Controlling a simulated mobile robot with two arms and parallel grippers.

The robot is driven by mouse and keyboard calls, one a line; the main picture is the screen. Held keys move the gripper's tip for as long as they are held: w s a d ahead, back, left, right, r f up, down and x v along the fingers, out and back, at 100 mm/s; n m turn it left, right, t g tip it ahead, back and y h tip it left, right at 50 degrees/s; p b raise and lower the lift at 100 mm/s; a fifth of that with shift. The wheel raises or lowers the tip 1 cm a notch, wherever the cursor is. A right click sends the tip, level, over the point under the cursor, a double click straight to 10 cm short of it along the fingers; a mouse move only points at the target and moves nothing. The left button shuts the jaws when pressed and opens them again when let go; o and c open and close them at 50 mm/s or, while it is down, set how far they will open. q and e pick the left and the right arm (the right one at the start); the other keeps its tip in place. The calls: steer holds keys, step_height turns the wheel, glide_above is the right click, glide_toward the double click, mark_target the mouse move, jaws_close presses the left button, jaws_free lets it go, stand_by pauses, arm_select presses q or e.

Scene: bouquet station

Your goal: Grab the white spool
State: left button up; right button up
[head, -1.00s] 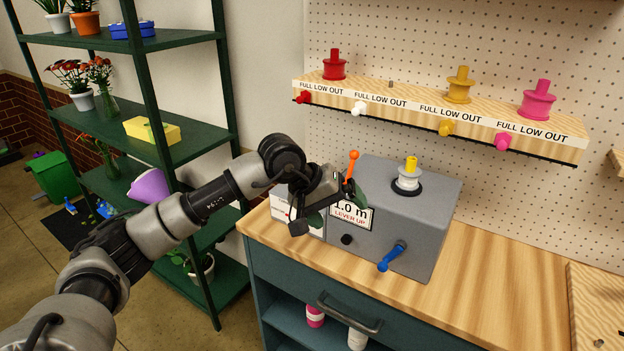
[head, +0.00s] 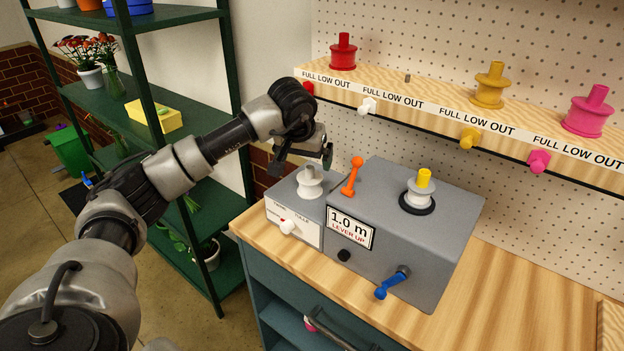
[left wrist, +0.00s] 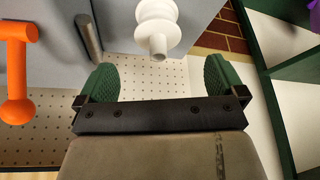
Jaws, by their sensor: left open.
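A white spool (head: 310,184) stands upright on a small grey box with a white front, left of the large grey machine. It also shows at the top middle of the left wrist view (left wrist: 157,22). My left gripper (head: 301,161) is just behind and above this spool, with its jaws apart and empty. In the left wrist view its green finger pads (left wrist: 160,80) lie to either side of the spool's line, and the spool is beyond them, not between them. My right gripper is not in view.
An orange lever (head: 352,176) stands close to the right of the spool. A blue crank (head: 392,283) is on the machine's front. A wooden shelf (head: 450,97) with red, yellow and pink spools runs above. A green rack (head: 205,105) stands at the left. The right worktop is clear.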

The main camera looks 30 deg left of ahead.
mark_target(308, 169)
arm_select(q)
steer(key=shift+w+f, duration=0.2)
steer(key=shift+f, duration=0.3)
steer(key=shift+w+f, duration=0.1)
steer(key=shift+f, duration=0.2)
steer(key=p+x, duration=0.2)
steer(key=x, duration=0.2)
steer(key=shift+w+f, duration=0.15)
steer(key=shift+w, duration=0.05)
steer(key=shift+w+f, duration=0.2)
steer(key=shift+f, duration=0.35)
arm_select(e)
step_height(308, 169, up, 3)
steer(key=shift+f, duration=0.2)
